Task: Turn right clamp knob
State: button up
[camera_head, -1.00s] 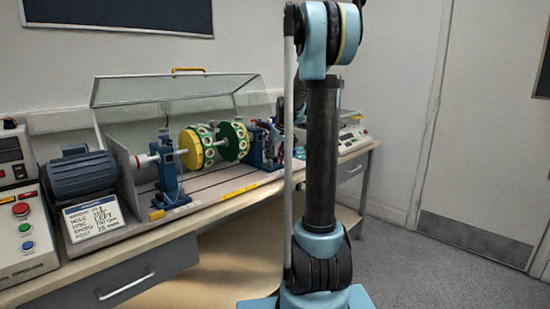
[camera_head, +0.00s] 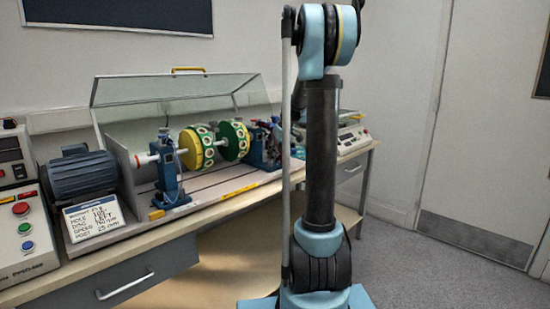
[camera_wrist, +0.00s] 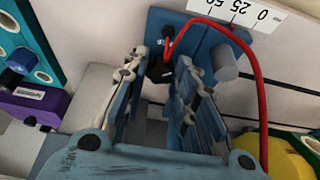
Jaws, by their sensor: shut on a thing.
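The right clamp stand (camera_head: 262,148) is the blue upright to the right of the yellow and green discs in the head view, partly hidden by my arm. In the wrist view, the blue clamp block (camera_wrist: 194,36) is at the top, with a red cable looping over it. A dark knob (camera_wrist: 158,73) shows between my fingers. My gripper (camera_wrist: 163,66) has its fingers on both sides of this knob and is shut on it. The contact points are partly hidden by the fingers. In the head view, my gripper is mostly hidden behind the arm.
The yellow disc (camera_head: 192,149) and green disc (camera_head: 234,141) sit on a shaft beside the clamp. The raised clear cover (camera_head: 165,88) stands behind. A blue motor (camera_head: 82,175) is at left. In the wrist view, a purple block (camera_wrist: 32,106) lies at left.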

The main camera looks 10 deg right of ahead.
jog(key=n+g, duration=0.1)
jog(key=n, duration=0.2)
jog(key=n+g+y, duration=0.1)
jog(key=n, duration=0.2)
jog(key=shift+w+d, duration=0.15)
dwell(0.4)
jog(key=o, duration=1.1)
jog(key=shift+c, duration=0.2)
jog(key=v, duration=1.2)
jog(key=shift+d, duration=0.25)
jog(key=shift+f, duration=0.2)
